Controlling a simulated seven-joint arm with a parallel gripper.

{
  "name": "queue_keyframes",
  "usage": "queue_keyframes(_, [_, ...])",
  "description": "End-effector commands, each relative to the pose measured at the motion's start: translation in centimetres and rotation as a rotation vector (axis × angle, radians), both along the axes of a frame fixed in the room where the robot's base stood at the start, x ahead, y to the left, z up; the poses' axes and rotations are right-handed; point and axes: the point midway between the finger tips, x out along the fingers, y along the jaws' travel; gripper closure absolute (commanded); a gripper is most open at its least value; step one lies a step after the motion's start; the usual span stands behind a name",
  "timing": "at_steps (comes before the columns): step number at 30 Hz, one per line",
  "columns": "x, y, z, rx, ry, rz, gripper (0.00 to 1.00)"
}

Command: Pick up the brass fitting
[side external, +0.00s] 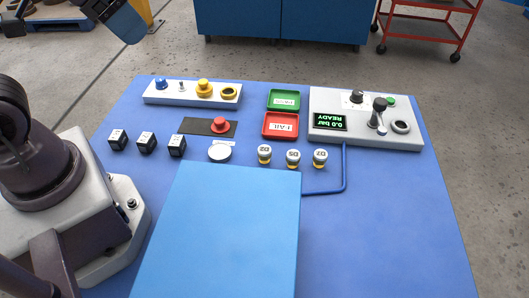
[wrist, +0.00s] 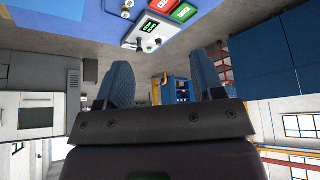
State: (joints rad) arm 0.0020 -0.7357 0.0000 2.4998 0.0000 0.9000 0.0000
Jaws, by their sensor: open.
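I cannot tell which, if any, is the brass fitting. In the wrist view, one white and brass-coloured piece (wrist: 127,8) shows at the top edge. My gripper (wrist: 161,68) is open, with two blue textured fingers apart and nothing between them. It is away from the table, which lies at the upper left of the wrist view.
A large blue block (side external: 225,230) covers the table's near middle. Behind are a green tray (side external: 284,93), a red tray (side external: 268,133), a control box (side external: 345,139) and a button panel (side external: 165,98). Several black cubes stand at left. A blue tube (side external: 345,170) bends beside the labelled pieces. The table's right side is clear.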

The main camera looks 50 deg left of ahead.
Motion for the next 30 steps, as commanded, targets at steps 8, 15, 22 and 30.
queue_keyframes(8, [3.5, -0.9, -4.2, 0.031, 0.246, -0.063, 0.38])
queue_keyframes(15, [9.2, -2.5, -9.5, 0.120, 0.424, -0.365, 0.38])
queue_keyframes(22, [14.1, -4.4, -16.2, 0.188, 0.515, -0.784, 0.38])
queue_keyframes(30, [18.7, -6.2, -20.8, 0.283, 0.451, -1.277, 0.38])
